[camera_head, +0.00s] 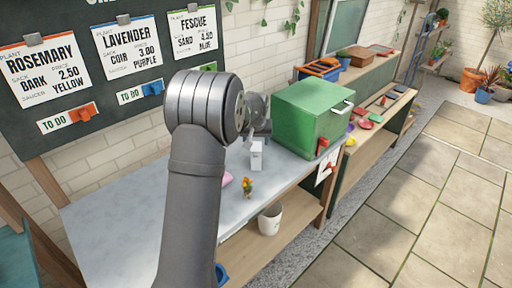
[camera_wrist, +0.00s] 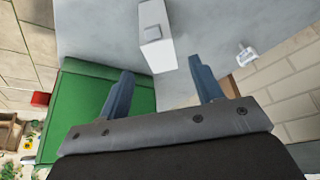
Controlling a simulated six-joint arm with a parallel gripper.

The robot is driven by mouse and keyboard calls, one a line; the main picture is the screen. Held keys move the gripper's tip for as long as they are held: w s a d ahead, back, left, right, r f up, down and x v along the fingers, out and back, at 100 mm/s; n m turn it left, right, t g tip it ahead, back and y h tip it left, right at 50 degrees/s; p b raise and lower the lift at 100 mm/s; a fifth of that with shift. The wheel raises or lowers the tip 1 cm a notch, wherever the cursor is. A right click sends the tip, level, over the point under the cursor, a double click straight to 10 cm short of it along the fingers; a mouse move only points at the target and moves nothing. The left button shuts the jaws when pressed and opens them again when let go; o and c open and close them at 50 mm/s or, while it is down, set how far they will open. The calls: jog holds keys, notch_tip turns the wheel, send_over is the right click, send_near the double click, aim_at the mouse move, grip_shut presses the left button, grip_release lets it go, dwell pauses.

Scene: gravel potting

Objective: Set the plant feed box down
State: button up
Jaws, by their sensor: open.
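The plant feed box appears to be the small white carton (camera_head: 257,157) on the grey bench top (camera_head: 130,205), left of the large green box. In the wrist view the white carton (camera_wrist: 158,42) is at top centre, with a grey patch on its face. It looks upright on the bench. My gripper (camera_wrist: 160,65) is open, its two blue-grey fingers spread apart. The carton lies just beyond the fingertips, between their lines, with no visible contact. In the head view my gripper is mostly hidden behind my arm.
The large green box (camera_head: 308,122) stands close right of the carton and beside one finger in the wrist view (camera_wrist: 80,100). A small orange-flowered plant (camera_head: 247,187) and a pink item (camera_head: 227,179) are on the bench. A white pot (camera_head: 270,219) stands below. The bench's left part is clear.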

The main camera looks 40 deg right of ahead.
aim_at(256, 146)
jog(key=shift+v, duration=1.95)
jog(key=shift+f, duration=0.15)
jog(key=x, duration=1.2)
jog(key=shift+r, duration=1.45)
jog(key=shift+f, duration=0.1)
